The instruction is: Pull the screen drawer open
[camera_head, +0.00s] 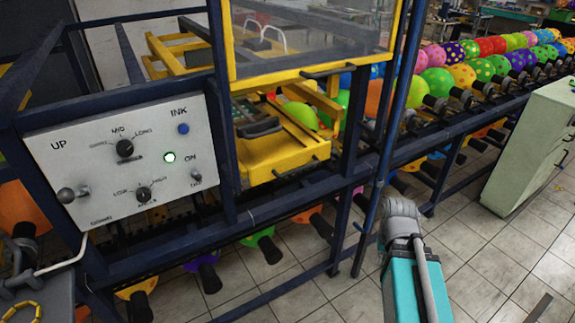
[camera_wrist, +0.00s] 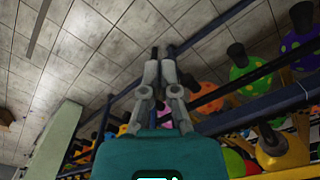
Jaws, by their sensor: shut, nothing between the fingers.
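The screen drawer (camera_head: 262,160) is a yellow frame in the blue machine, just right of the control panel in the head view. A dark bar handle (camera_head: 303,170) runs along its front. The drawer looks seated in the machine frame; how far it extends is hard to tell. My gripper (camera_wrist: 161,52) shows in the wrist view with its two grey fingers close together, shut and empty. Nothing is held, and neither finger visibly touches the drawer. In the head view my teal and grey arm stands to the right of and in front of the drawer; the fingers are not clearly visible there.
A white control panel (camera_head: 125,157) with knobs is left of the drawer. A clear guard (camera_head: 300,40) with a yellow frame is above. A blue post (camera_head: 385,120) stands to the right. A conveyor carries balloons (camera_head: 437,82). A pale green cabinet (camera_head: 530,150) is farther right. Tiled floor lies open in front.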

